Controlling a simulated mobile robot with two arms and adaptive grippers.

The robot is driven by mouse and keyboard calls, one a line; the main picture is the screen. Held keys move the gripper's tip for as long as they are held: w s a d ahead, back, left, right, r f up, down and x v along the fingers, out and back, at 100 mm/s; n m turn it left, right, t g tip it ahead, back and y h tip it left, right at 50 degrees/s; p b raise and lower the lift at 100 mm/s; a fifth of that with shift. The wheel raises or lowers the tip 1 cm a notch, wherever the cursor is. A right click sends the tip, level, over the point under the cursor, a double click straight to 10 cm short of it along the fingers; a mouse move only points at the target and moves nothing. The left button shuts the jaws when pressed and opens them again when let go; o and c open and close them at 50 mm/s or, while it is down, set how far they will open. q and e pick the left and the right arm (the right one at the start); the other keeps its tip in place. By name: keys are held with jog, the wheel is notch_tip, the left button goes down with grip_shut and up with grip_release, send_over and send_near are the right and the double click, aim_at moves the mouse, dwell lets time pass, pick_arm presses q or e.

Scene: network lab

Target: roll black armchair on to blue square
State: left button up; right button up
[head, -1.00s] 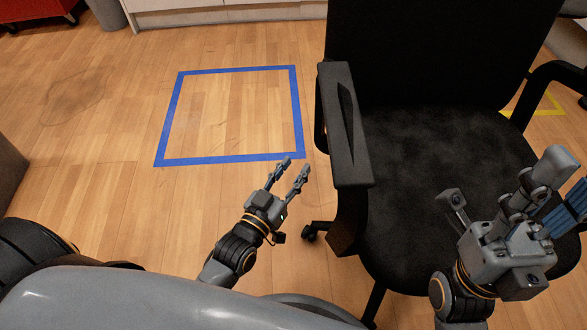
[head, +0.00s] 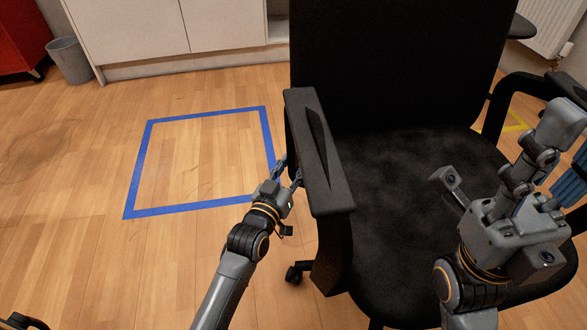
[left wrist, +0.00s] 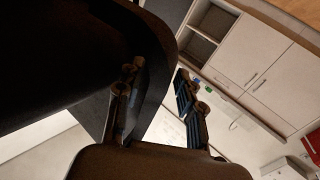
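The black armchair (head: 425,180) fills the right half of the head view, its back away from me. Its left armrest (head: 312,150) is beside my left gripper (head: 288,172). This gripper's fingertips are partly hidden at the armrest's outer side. In the left wrist view my left gripper (left wrist: 160,95) has its two fingers apart, with a dark chair part close by on the left; contact is unclear. My right gripper (head: 565,155) appears open and empty, above the right side of the seat. The blue square (head: 137,165) is taped on the floor left of the chair.
White cabinets (head: 135,35) stand along the back wall, with a grey bin (head: 69,60) and a red cabinet (head: 22,35) at far left. A yellow floor marking (head: 515,123) shows behind the chair. The floor inside the blue square is clear.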

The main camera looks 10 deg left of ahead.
pick_arm(q)
jog(key=shift+w, duration=0.3)
jog(key=shift+c, duration=0.4)
grip_shut()
